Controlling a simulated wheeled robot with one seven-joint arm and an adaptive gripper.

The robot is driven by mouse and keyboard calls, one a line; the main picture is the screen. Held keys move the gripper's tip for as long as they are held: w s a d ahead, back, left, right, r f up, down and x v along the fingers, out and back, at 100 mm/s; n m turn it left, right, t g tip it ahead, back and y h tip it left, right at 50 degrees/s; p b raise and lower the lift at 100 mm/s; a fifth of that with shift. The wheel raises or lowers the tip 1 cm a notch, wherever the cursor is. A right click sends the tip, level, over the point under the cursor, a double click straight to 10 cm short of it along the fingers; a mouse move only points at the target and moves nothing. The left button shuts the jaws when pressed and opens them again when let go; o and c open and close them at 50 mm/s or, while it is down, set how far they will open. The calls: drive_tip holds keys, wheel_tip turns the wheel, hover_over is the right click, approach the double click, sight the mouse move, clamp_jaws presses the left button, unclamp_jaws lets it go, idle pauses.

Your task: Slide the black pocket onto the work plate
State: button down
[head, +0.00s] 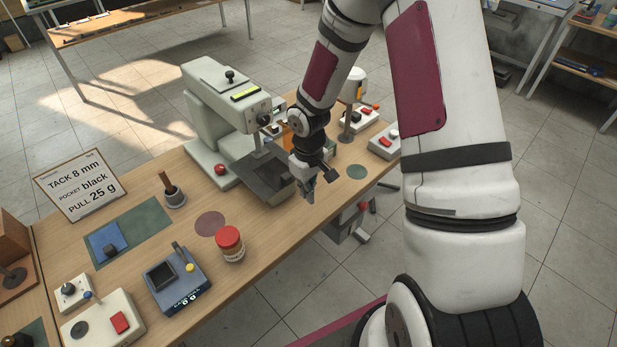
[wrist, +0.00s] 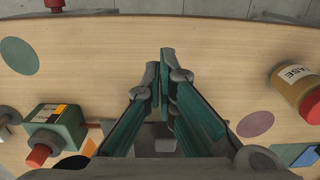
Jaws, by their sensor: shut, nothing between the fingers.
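My gripper (head: 309,194) is shut and empty above the front edge of the bench, to the right of the pale green machine. In the wrist view its fingertips (wrist: 159,65) are close together over bare wood. I cannot pick out the black pocket with certainty. A small dark square (head: 160,275) sits on top of the blue-grey device at the front. A dark grey plate (head: 262,178) under the machine's head may be the work plate, partly hidden by the machine. My gripper is apart from both.
A sign (head: 80,186) reads tack 8 mm, pocket black, pull 25 g. A green mat (head: 148,220) holds a blue square (head: 104,238) with a dark block. A red-lidded jar (head: 230,245) stands near the front edge. A green box (wrist: 58,122) with a red knob is left in the wrist view.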

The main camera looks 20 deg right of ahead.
sight(288, 175)
drive_tip(key=shift+w+a+r, duration=0.1)
drive_tip(key=shift+w+a, duration=0.1)
drive_tip(key=shift+w, duration=0.45)
drive_tip(key=shift+w+a, duration=0.25)
drive_tip(key=shift+w, duration=0.35)
drive_tip(key=shift+w+a+r, duration=0.1)
drive_tip(key=shift+w+a, duration=0.1)
drive_tip(key=shift+w, duration=0.45)
drive_tip(key=shift+w, duration=0.1)
drive_tip(key=w+b, duration=0.1)
drive_tip(key=w+a+b, duration=0.1)
drive_tip(key=w, duration=0.1)
drive_tip(key=shift+w+a+f, duration=0.1)
drive_tip(key=shift+w+f, duration=0.05)
drive_tip(key=shift+w, duration=0.15)
